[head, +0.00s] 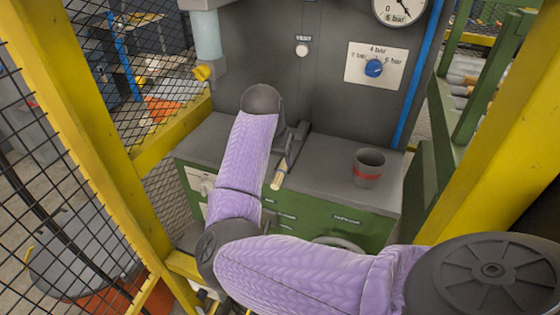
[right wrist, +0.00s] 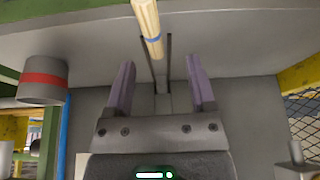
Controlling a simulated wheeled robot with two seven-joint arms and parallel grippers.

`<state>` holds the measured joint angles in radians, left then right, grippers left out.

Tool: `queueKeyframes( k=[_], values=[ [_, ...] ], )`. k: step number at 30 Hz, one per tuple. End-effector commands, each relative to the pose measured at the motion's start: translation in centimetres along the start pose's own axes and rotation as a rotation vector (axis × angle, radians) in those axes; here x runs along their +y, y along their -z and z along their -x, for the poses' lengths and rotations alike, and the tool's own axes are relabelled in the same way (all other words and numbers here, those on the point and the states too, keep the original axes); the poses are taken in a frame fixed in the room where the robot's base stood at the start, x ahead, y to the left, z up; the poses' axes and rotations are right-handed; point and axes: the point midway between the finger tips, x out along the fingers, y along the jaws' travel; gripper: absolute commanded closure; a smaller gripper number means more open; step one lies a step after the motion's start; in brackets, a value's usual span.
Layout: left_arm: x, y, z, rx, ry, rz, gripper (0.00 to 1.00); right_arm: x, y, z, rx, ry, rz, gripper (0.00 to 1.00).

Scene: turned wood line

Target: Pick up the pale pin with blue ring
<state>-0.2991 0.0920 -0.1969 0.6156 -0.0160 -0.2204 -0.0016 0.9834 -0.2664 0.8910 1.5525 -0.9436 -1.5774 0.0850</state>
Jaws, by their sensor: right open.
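The pale pin with blue ring (right wrist: 147,20) shows in the right wrist view at the top, just beyond and between the fingertips. Its blue band is near the lower visible end, and its other end is cut off by the frame. In the head view the pin (head: 278,176) is a small pale stick on the grey bench top, near its front edge. My right gripper (right wrist: 160,68) is open, with nothing between its two fingers. In the head view my right gripper (head: 292,140) is partly hidden behind my purple arm. My left gripper is not in view.
A grey cup with a red band (head: 368,167) stands on the bench (head: 325,182) right of the pin; the cup also shows in the right wrist view (right wrist: 42,80). A panel with a blue knob (head: 374,68) rises behind. Yellow posts and mesh (head: 95,120) flank the bench.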

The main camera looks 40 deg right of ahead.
Motion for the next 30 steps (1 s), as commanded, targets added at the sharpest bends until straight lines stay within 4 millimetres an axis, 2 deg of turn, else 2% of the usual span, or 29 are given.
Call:
queueKeyframes(
  k=[3,7,28,29,30],
  values=[
    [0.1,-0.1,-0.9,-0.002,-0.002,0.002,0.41,0.7,-0.2,-2.7,-0.001,-0.003,0.000,0.29],
    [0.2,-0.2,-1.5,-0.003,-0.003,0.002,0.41,0.8,-0.2,-4.6,0.000,-0.003,0.001,0.29],
    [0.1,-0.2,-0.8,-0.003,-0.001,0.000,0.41,0.7,-0.1,-5.0,0.003,-0.002,0.001,0.29],
    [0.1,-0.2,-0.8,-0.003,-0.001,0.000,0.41,0.7,-0.1,-5.0,0.003,-0.002,0.001,0.34],
    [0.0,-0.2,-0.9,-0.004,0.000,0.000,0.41,0.7,-0.2,-5.0,0.003,-0.002,0.001,0.42]
  ],
)
